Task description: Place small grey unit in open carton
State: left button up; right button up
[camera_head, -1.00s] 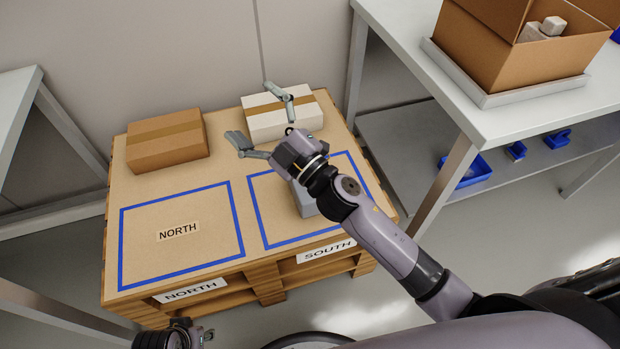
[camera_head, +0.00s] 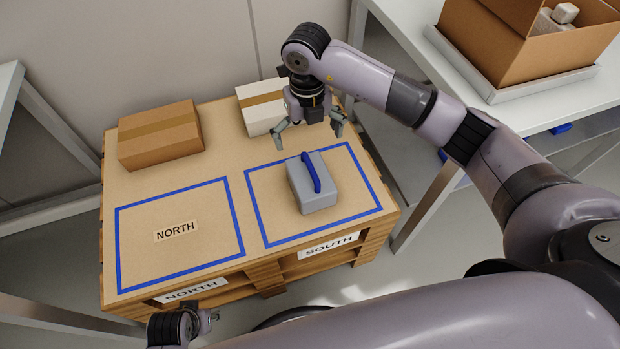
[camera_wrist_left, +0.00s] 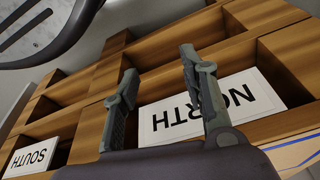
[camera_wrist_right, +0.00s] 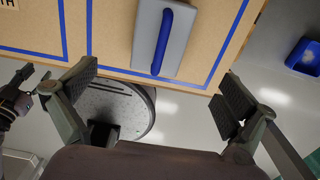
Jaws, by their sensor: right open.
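The small grey unit (camera_head: 318,198) has a blue handle on top and sits inside the blue SOUTH square on the pallet. It also shows at the top of the right wrist view (camera_wrist_right: 180,45). My right gripper (camera_head: 308,138) is open and empty, pointing down above the pallet, just behind the unit and apart from it. The open carton (camera_head: 482,45) stands on the bench at the upper right with light blocks inside. My left gripper (camera_head: 213,317) is low, near the pallet's front edge. In the left wrist view its fingers (camera_wrist_left: 162,75) are apart with nothing between them.
A brown closed box (camera_head: 160,140) and a white taped box (camera_head: 258,108) stand at the back of the pallet (camera_head: 150,185). The NORTH square (camera_head: 205,250) is empty. The bench (camera_head: 405,55) stands right of the pallet, with a grey tray (camera_head: 470,75) under the carton.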

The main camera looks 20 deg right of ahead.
aim_at(308, 165)
notch_tip(308, 165, down, 10)
jog(key=shift+s+f+b, duration=0.1)
jog(key=shift+f+b, duration=0.15)
jog(key=shift+b, duration=0.6)
jog(key=f, duration=0.3)
jog(key=f+b, duration=0.1)
jog(key=f, duration=0.1)
jog(key=shift+s+d+f, duration=0.2)
jog(key=shift+s, duration=0.05)
jog(key=shift+f, duration=0.35)
pick_arm(q)
jog(key=w+v, duration=0.2)
jog(key=v, duration=0.9)
jog(key=shift+w+r+t, duration=0.25)
jog(key=shift+t, duration=0.15)
pick_arm(e)
jog(key=shift+c, duration=0.6)
jog(key=shift+w+r, duration=0.1)
jog(key=c, duration=1.5)
